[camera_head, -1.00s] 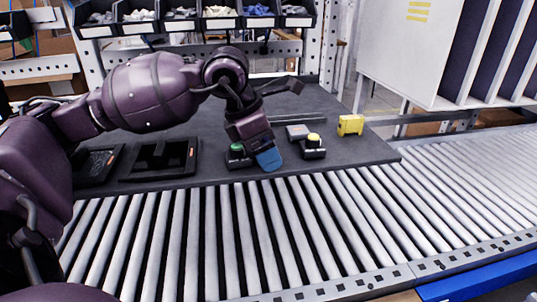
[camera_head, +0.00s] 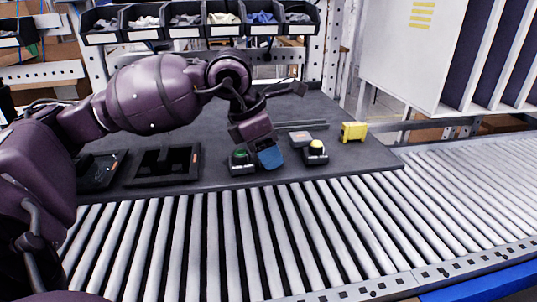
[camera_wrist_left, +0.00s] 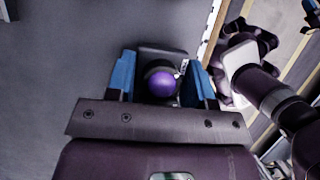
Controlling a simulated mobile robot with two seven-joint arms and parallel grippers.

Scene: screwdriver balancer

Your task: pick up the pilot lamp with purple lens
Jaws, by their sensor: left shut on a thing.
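The pilot lamp with the purple lens (camera_wrist_left: 162,82) shows in the left wrist view between the two blue fingers of my left gripper (camera_wrist_left: 160,80). The gripper is shut on it, around its dark square base. In the head view my left gripper (camera_head: 270,158) is over the front part of the dark table, and its fingers hide the purple lamp. My right gripper is not in view.
A green-lens lamp (camera_head: 240,157) stands close left of the gripper, and a yellow-lens lamp (camera_head: 316,149) to its right. A yellow block (camera_head: 353,131) is farther right. Black trays (camera_head: 165,165) lie left. The roller conveyor (camera_head: 220,235) in front is clear.

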